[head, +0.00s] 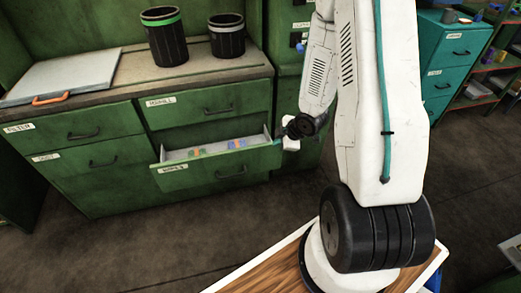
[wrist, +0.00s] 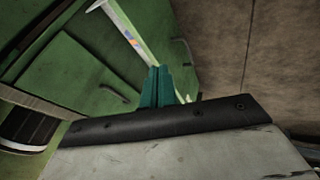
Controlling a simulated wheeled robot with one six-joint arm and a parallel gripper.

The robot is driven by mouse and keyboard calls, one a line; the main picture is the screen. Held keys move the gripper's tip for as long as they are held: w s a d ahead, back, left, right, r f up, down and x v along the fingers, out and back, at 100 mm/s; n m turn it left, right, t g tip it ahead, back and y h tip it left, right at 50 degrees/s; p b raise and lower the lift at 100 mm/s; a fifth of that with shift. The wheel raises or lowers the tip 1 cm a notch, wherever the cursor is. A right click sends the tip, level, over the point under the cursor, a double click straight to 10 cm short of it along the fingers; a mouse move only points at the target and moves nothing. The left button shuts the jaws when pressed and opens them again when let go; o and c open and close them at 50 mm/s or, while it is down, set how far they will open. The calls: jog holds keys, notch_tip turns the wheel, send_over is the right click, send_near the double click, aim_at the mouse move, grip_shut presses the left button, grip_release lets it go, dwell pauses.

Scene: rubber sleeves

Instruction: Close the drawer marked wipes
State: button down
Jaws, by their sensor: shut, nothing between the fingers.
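The wipes drawer (head: 218,170) is pulled out of the green cabinet at the lower right, its label on the left of its front. Several small colourful items (head: 215,148) lie inside. In the wrist view the open drawer (wrist: 172,60) shows beyond my fingers, with its dark handle at the right. My gripper (wrist: 157,72) has two teal fingers pressed together with nothing between them. In the head view the end of my arm is beside the drawer's right end; the fingertips are hard to make out, and I cannot tell whether they touch it.
Other cabinet drawers, including the one above (head: 210,106), look shut. Two dark bins (head: 165,38) and a grey board with an orange handle (head: 62,76) sit on top. A teal cabinet (head: 450,50) and shelves stand at the back right. The floor before the drawer is clear.

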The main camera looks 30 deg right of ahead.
jog(key=shift+n+t+y, duration=0.3)
jog(key=shift+n+y, duration=0.1)
jog(key=shift+y, duration=0.2)
jog(key=x, duration=1.3)
jog(key=shift+w+d+f, duration=0.2)
jog(key=shift+w+d, duration=0.15)
jog(key=shift+w, duration=0.3)
jog(key=shift+w, duration=0.1)
